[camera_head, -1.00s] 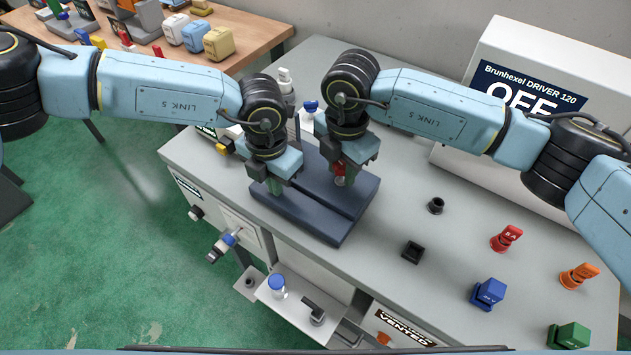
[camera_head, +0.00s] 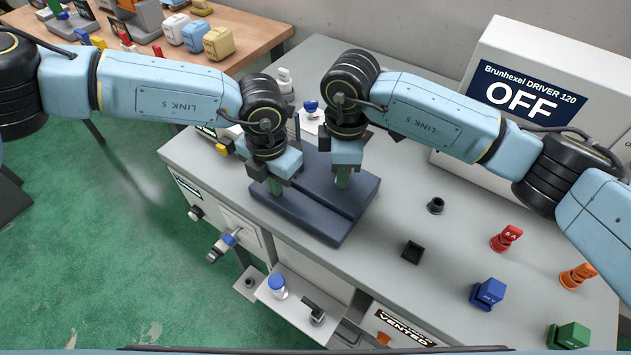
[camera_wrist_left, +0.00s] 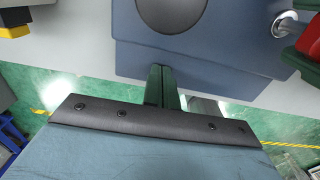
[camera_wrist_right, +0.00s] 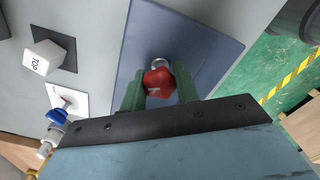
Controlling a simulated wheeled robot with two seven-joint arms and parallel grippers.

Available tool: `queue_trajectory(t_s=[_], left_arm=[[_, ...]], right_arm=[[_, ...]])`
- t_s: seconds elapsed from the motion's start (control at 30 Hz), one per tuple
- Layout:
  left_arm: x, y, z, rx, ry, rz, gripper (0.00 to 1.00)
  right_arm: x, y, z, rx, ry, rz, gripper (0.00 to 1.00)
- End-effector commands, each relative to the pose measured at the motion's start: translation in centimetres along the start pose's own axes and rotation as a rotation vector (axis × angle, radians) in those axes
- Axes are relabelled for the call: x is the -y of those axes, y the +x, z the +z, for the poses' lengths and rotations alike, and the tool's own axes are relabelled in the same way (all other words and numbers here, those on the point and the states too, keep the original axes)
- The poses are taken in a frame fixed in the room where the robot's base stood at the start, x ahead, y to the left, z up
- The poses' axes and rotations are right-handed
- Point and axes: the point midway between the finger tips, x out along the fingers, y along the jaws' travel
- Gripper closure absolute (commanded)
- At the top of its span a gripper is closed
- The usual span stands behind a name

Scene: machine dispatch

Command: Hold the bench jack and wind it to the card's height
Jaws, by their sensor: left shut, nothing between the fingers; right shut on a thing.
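The bench jack (camera_head: 318,220) is a blue-grey block of stepped slabs on the grey bench; its plate also shows in the left wrist view (camera_wrist_left: 235,50). Its red knob (camera_wrist_right: 158,84) sits on a short metal shaft. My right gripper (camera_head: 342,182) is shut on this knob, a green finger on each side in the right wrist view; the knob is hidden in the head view. My left gripper (camera_head: 275,188) is shut and empty, its green fingertips (camera_wrist_left: 162,72) at the plate's edge. I cannot tell whether they touch it. I cannot make out the height card.
A black square socket (camera_head: 412,251), red (camera_head: 506,238) and blue (camera_head: 488,293) plugs stand to the right. The driver cabinet (camera_head: 525,85) reads OFF.

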Motion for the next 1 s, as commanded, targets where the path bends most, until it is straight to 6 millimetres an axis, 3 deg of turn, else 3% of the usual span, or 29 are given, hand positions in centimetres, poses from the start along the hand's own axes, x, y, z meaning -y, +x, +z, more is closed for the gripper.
queue_trajectory(t_s=[0.03,0.4,0.6,1.0], left_arm=[[0.23,0.73,-0.31,-0.007,0.002,-0.005,1.0],[0.24,0.73,-0.31,-0.007,0.002,-0.005,1.0],[0.24,0.73,-0.31,-0.007,0.002,-0.005,1.0],[0.26,0.72,-0.32,-0.007,0.002,-0.006,1.0]], right_arm=[[0.33,0.05,-0.53,-0.011,0.019,-0.005,0.88],[0.31,0.03,-0.53,-0.011,0.056,-0.005,0.88],[0.34,0.07,-0.57,-0.012,0.278,-0.007,0.88],[0.23,-0.02,-0.57,-0.014,0.473,-0.005,0.88]])
